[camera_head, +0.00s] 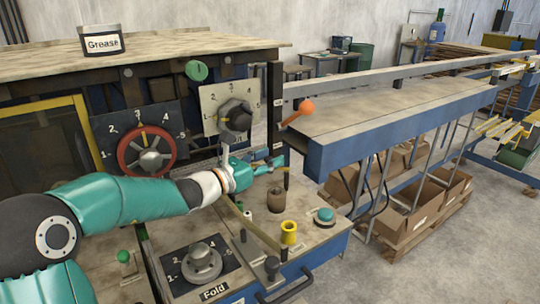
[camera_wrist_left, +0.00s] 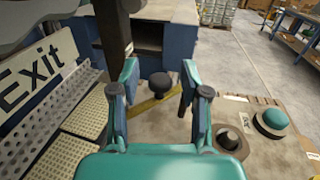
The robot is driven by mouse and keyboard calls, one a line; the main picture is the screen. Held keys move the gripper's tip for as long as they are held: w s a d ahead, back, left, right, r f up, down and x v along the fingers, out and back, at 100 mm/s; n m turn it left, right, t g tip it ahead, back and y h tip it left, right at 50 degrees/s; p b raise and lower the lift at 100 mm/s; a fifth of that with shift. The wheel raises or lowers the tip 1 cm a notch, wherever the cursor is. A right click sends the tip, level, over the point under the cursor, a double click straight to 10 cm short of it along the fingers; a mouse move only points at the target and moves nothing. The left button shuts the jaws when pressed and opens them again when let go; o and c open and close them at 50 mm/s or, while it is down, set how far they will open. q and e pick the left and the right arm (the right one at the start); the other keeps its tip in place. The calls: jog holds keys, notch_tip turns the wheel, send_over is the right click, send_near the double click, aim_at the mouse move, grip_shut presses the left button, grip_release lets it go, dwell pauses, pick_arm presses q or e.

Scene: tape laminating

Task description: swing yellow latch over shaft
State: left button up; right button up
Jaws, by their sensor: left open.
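My left gripper (camera_head: 276,162) reaches over the bench from the left in the head view. In the left wrist view its two fingers (camera_wrist_left: 159,74) are spread apart. A dark round knob (camera_wrist_left: 160,84) shows between the fingertips, in the gap, with no clear contact on either side. The yellow latch (camera_wrist_left: 148,106) is a flat bar running slantwise below this knob, partly hidden by the fingers. I cannot make out the shaft for certain. My right gripper is in neither view.
A dark post (camera_head: 275,105) stands close behind the gripper. An orange ball-ended lever (camera_head: 306,107) sticks out to the right. An Exit sign (camera_wrist_left: 38,72) lies left in the wrist view.

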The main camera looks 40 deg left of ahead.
pick_arm(q)
jog(key=shift+w+d, duration=0.1)
jog(key=shift+w, duration=0.1)
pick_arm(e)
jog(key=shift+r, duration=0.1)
pick_arm(q)
grip_shut()
